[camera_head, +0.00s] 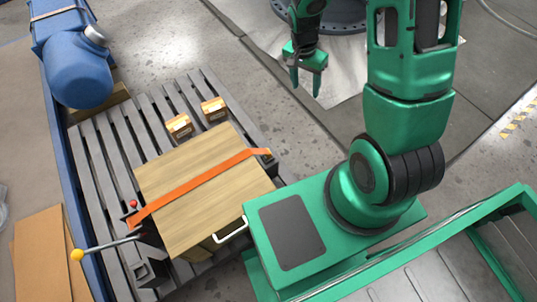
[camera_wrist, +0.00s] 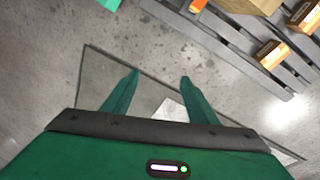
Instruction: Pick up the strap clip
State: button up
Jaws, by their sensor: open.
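An orange strap (camera_head: 200,187) runs across the top of a wooden box (camera_head: 205,205) on a grey slatted pallet (camera_head: 112,150). A small dark piece at the strap's right end (camera_head: 267,154) may be the strap clip; it is too small to be sure. The strap's end also shows at the top edge in the wrist view (camera_wrist: 198,5). My gripper (camera_head: 307,82) is open and empty, above the floor, up and right of the box and apart from the strap. In the wrist view, nothing is between its fingers (camera_wrist: 159,77).
Two small orange-brown boxes (camera_head: 180,127) (camera_head: 213,109) stand on the pallet behind the wooden box. A lever with a yellow ball (camera_head: 77,255) and a red knob (camera_head: 133,204) are left of it. A blue machine (camera_head: 80,70) stands at upper left. Bare floor lies between pallet and gripper.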

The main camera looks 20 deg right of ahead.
jog(key=w+a+f+m, duration=0.1)
jog(key=a+f, duration=0.2)
jog(key=f, duration=0.4)
jog(key=w+a+f+m, duration=0.1)
jog(key=a+f, duration=0.3)
jog(key=f, duration=0.3)
jog(key=m+y, duration=0.2)
send_near(267, 151)
jog(key=shift+w+d, duration=0.1)
notch_tip(267, 151, down, 5)
jog(key=shift+f, duration=0.1)
jog(key=shift+a+f, duration=0.2)
jog(key=shift+f, duration=2.35)
jog(key=c, duration=1.3)
